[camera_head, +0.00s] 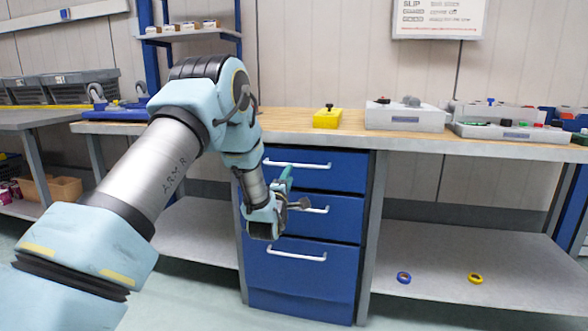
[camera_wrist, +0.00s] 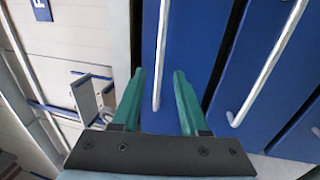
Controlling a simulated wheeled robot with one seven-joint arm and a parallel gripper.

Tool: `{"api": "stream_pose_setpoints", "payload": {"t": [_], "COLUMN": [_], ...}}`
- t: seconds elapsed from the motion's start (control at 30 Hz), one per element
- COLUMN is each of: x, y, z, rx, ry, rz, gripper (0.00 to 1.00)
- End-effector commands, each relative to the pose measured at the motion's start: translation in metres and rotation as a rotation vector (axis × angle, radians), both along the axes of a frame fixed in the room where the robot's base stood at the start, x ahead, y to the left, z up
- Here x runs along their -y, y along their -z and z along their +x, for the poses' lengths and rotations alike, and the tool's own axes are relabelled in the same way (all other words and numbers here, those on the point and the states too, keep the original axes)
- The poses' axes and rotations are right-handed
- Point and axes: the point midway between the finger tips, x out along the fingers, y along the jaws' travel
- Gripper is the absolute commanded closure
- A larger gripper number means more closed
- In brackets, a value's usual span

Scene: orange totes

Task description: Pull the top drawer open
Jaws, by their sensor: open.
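The blue top drawer (camera_head: 340,172) sits under the wooden worktop and looks shut. Its white bar handle (camera_head: 310,165) runs across its front. My gripper (camera_head: 287,172) is in front of the drawers, with its teal fingers close to the left part of this handle. In the wrist view my gripper (camera_wrist: 159,72) is open, and the top handle (camera_wrist: 162,45) passes between the fingers, nearer the left one. No contact shows, and I cannot tell whether the fingertips reach past the bar. My wrist partly hides the middle drawer (camera_head: 345,215).
The middle handle (camera_head: 318,210) and bottom handle (camera_head: 297,254) lie below; the middle one also shows at right in the wrist view (camera_wrist: 268,70). The floor before the drawers looks clear.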

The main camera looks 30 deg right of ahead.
Motion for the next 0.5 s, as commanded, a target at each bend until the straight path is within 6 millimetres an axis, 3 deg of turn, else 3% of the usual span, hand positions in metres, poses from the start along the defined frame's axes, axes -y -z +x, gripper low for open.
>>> {"api": "stream_pose_setpoints", "payload": {"t": [0.3,0.5], "x": [0.038,0.049], "y": [-0.011,-0.014], "z": [0.041,0.053], "rx": [0.001,0.0], "ry": [-0.001,-0.001], "rz": [0.0,0.001], "gripper": [0.56,0.56]}}
